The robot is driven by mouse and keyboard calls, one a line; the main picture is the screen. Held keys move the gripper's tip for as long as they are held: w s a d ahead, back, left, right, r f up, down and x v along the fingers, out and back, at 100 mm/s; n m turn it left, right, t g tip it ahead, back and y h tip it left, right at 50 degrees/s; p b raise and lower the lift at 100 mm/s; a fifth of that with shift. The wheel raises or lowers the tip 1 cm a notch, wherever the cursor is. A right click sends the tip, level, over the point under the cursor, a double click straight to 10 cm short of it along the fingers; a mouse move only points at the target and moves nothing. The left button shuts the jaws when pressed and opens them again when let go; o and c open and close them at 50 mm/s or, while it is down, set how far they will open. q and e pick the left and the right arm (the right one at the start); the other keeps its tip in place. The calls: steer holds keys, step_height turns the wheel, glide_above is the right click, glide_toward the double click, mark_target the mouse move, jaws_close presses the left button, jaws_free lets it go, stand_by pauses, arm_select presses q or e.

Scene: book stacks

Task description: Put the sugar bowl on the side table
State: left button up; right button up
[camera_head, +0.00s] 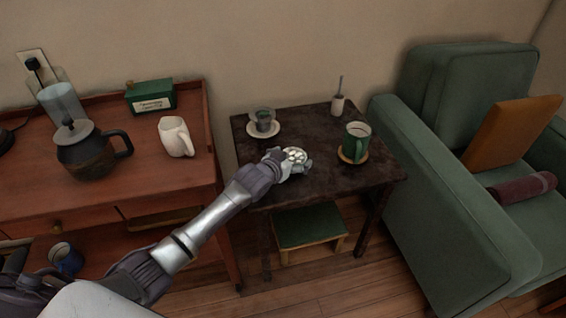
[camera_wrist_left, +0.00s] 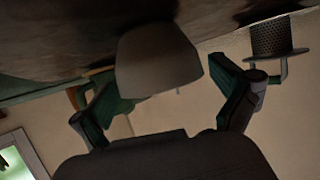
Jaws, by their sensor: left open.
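The sugar bowl (camera_head: 295,154), with white lumps on top, stands on the dark side table (camera_head: 345,181), near its front left part. In the left wrist view the sugar bowl (camera_wrist_left: 158,58) is a pale rounded vessel, seen upside down, with its base at the dark table top. My left gripper (camera_head: 293,165) is at the bowl, its arm reaching in from the lower left. Its two fingers are apart, one on each side of the bowl in the wrist view; I cannot tell whether they touch it. My right gripper is out of view.
The side table also holds a small cup on a saucer (camera_head: 277,130), a green mug (camera_head: 356,143) and a white pot with a utensil (camera_head: 337,106). A green armchair (camera_head: 410,150) stands close on the right. A red-brown cabinet (camera_head: 30,183) stands left.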

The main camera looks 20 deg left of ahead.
arm_select(q)
steer(key=p+v, duration=0.2)
steer(key=v, duration=0.9)
steer(key=shift+s+r+p, duration=0.15)
steer(key=shift+s+p, duration=0.05)
steer(key=shift+p, duration=0.1)
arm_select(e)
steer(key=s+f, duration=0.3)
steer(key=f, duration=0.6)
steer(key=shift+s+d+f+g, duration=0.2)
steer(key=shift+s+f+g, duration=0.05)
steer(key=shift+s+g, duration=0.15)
